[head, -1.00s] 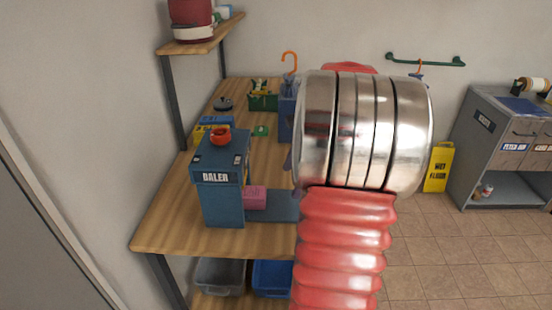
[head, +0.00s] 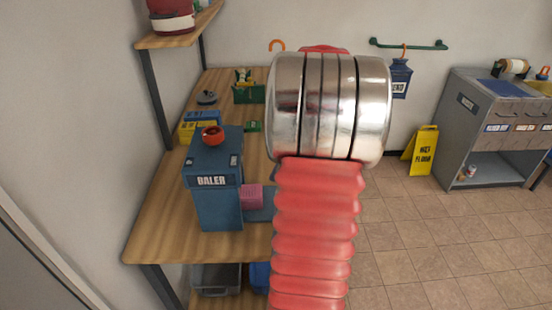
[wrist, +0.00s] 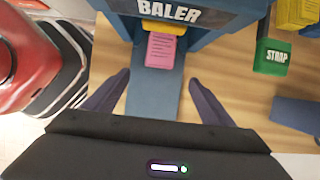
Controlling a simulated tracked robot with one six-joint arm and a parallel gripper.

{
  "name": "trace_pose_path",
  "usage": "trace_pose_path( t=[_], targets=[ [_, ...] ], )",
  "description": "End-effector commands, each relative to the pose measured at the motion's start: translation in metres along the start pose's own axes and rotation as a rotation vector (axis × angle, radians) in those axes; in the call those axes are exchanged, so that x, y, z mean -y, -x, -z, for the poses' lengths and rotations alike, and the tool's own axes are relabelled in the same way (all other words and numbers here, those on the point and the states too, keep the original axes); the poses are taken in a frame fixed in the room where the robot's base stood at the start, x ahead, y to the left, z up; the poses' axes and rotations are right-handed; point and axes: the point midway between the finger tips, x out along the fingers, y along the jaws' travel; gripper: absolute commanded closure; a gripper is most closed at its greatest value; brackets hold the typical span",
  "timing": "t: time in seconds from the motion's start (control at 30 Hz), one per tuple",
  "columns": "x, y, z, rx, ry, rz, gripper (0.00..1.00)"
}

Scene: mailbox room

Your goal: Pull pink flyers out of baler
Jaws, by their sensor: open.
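The blue baler (head: 215,190) stands on the wooden bench in the head view, with an orange-red ring-shaped part on top. The pink flyers (head: 251,197) stick out of its right side over a blue tray (head: 262,213). In the wrist view the baler (wrist: 185,18) is at the top, the pink flyers (wrist: 161,49) lie under a yellow part at its mouth, and the tray (wrist: 152,95) runs toward me. My gripper (wrist: 157,84) is open and empty, its two dark fingers apart on either side of the tray, short of the flyers. In the head view my arm hides the gripper.
A green STRAP block (wrist: 273,56) sits right of the baler in the wrist view. The wooden bench (head: 160,230) also holds yellow and blue boxes (head: 198,125) and a green caddy (head: 248,94). A yellow wet-floor sign (head: 422,150) and grey cabinet (head: 490,130) stand beyond open floor.

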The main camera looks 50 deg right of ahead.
Motion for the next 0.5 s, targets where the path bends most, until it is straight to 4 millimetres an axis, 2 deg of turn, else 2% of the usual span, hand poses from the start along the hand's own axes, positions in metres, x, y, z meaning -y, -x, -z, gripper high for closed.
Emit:
trace_pose_path(
  t=[0.17, 0.5],
  targets=[
    [-0.001, -0.014, 0.000, 0.001, -0.001, -0.003, 0.23],
    [-0.001, -0.059, 0.001, 0.001, -0.001, -0.003, 0.23]
  ],
)
